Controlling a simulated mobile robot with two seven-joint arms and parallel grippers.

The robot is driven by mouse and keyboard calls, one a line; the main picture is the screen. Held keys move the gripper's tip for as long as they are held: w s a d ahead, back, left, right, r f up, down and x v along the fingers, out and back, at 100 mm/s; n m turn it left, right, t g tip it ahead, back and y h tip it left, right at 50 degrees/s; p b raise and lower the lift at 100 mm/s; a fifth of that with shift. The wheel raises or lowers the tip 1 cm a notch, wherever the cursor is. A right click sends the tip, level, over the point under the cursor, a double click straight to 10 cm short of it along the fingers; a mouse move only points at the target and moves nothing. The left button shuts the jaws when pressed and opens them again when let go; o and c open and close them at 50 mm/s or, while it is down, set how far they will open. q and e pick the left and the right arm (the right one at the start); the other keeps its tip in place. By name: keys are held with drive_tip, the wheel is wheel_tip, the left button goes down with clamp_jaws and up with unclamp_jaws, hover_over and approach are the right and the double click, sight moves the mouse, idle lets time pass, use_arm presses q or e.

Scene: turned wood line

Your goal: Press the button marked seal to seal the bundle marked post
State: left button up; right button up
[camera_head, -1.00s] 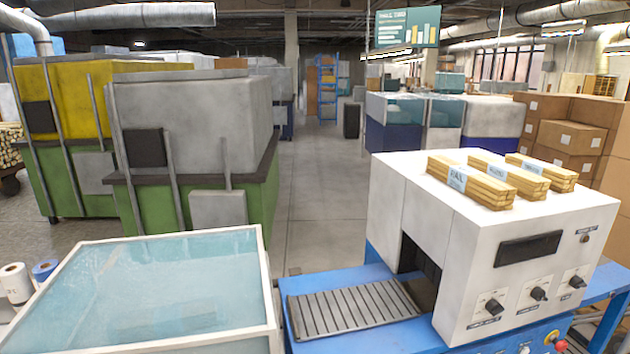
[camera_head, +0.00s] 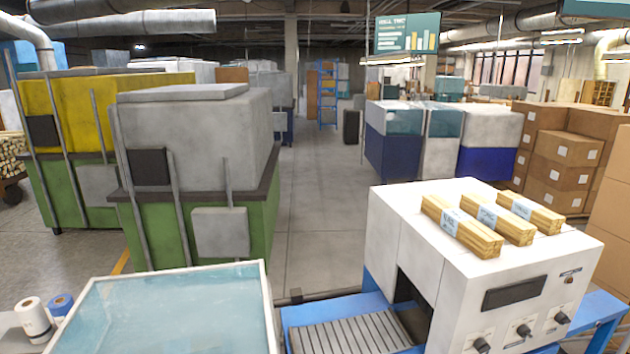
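A white sealing machine (camera_head: 410,235) stands at the right on a blue bench (camera_head: 335,307). Three bundles of pale wood strips lie side by side on its top: a left one (camera_head: 476,238), a middle one (camera_head: 510,228) and a right one (camera_head: 543,217). Each has a pale blue band with lettering too small to read surely, so I cannot tell which is marked post. The front panel has a dark display (camera_head: 513,293) and several black knobs (camera_head: 523,331). No button marked seal can be made out. Neither of my grippers is in view.
A slatted infeed (camera_head: 345,335) leads into the machine's dark opening. Cardboard boxes (camera_head: 565,150) are stacked at the right. The aisle (camera_head: 318,200) behind is clear.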

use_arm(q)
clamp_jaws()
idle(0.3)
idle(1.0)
